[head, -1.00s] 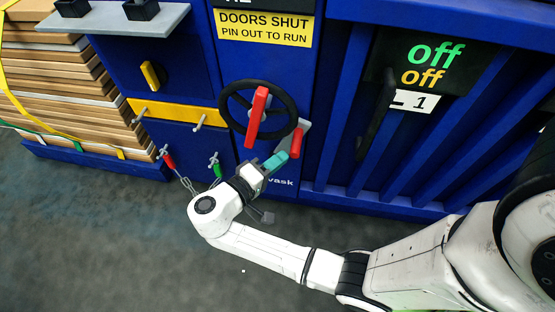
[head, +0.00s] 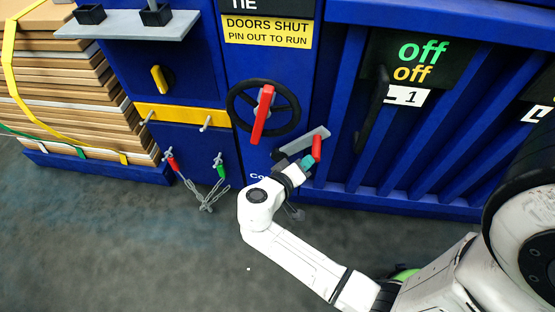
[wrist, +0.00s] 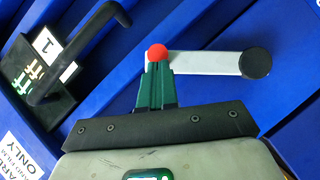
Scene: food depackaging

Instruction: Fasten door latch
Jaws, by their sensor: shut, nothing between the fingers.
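The door latch is a grey bar (head: 300,143) with a red handle (head: 317,148), low on the blue door front, right of and below the black wheel. The bar slants up to the right. In the wrist view the grey bar (wrist: 205,63) runs from the red handle's round end (wrist: 157,52) to a black round pivot (wrist: 256,63). My gripper (head: 307,162) has its teal fingers shut and empty, just below and left of the red handle. In the wrist view the fingertips (wrist: 158,68) meet the handle's lower edge; whether they touch is unclear.
A black wheel (head: 240,105) with a red lever (head: 262,115) is up and left of the latch. A black door handle (head: 373,118) stands to the right, beside an "off" panel (head: 412,60). Red and green pins hang on chains at lower left.

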